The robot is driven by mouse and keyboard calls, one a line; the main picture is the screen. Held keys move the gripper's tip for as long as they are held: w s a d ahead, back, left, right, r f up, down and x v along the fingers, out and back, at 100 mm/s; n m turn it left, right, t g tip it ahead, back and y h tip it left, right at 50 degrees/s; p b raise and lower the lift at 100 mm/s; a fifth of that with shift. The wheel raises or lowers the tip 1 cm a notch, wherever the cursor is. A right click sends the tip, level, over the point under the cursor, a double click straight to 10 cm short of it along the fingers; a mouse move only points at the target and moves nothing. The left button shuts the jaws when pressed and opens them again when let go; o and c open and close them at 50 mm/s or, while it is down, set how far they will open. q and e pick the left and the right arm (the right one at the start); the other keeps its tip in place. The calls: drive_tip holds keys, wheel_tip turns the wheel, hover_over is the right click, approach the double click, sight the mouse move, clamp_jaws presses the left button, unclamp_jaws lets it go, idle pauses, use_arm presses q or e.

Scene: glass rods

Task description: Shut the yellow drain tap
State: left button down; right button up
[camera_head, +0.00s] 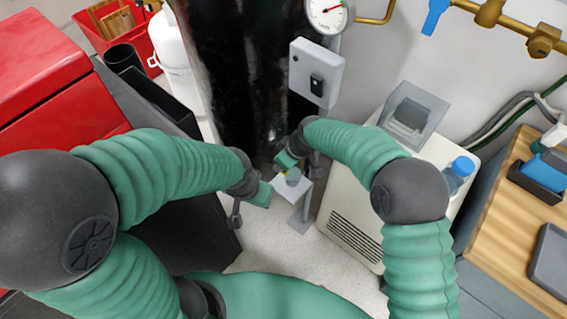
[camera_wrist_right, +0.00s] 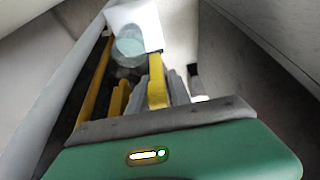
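I cannot pick out the yellow drain tap for certain. In the right wrist view, a yellow bar (camera_wrist_right: 156,85) stands between grey finger-like parts, and a longer yellow strip (camera_wrist_right: 96,85) runs at the left. I cannot tell which is tap and which is gripper. My right gripper (camera_head: 283,161) is at the lower front of a tall black cylinder (camera_head: 240,70), its fingers mostly hidden in the head view. My left gripper (camera_head: 262,195) hangs to its left, fingers unclear. A clear cup (camera_head: 293,177) stands below on a small white stand; it also shows in the wrist view (camera_wrist_right: 129,46).
A grey switch box (camera_head: 316,73) and a pressure gauge (camera_head: 327,13) are by the cylinder. A cream unit (camera_head: 350,240) stands at right, near a wooden bench (camera_head: 515,215). A red cabinet (camera_head: 60,90) is at left. Pale floor is free below the grippers.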

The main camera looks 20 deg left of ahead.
drive_tip(key=shift+d+r, duration=0.1)
drive_tip(key=shift+d, duration=0.15)
clamp_jaws()
idle(1.2)
